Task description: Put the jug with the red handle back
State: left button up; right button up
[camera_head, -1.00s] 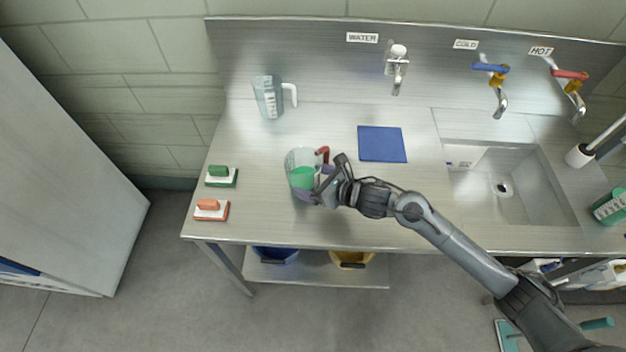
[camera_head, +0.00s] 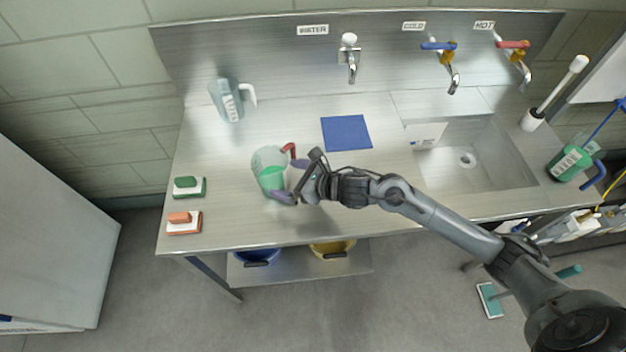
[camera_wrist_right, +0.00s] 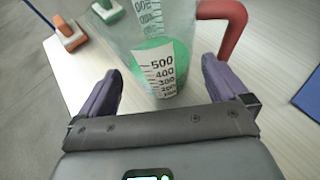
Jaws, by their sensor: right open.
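The jug with the red handle (camera_head: 269,164) stands upright on the steel counter, clear-walled with green liquid low inside. Its red handle (camera_head: 291,151) points to the back right. In the right wrist view the jug (camera_wrist_right: 157,65) shows a white measuring scale. My right gripper (camera_head: 296,176) is open at the jug's front right side. In the wrist view its two purple fingers (camera_wrist_right: 160,88) are spread on either side of the jug's lower part, with gaps visible. My left gripper is not in view.
A jug with a white handle (camera_head: 227,101) stands at the back left. A blue mat (camera_head: 346,133) lies right of the red-handled jug. Green (camera_head: 189,188) and orange (camera_head: 184,222) brushes lie at the left edge. The sink (camera_head: 470,160) is right.

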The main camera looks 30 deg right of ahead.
jog(key=v, duration=0.9)
jog(key=shift+s, duration=0.2)
jog(key=shift+d+r, duration=0.1)
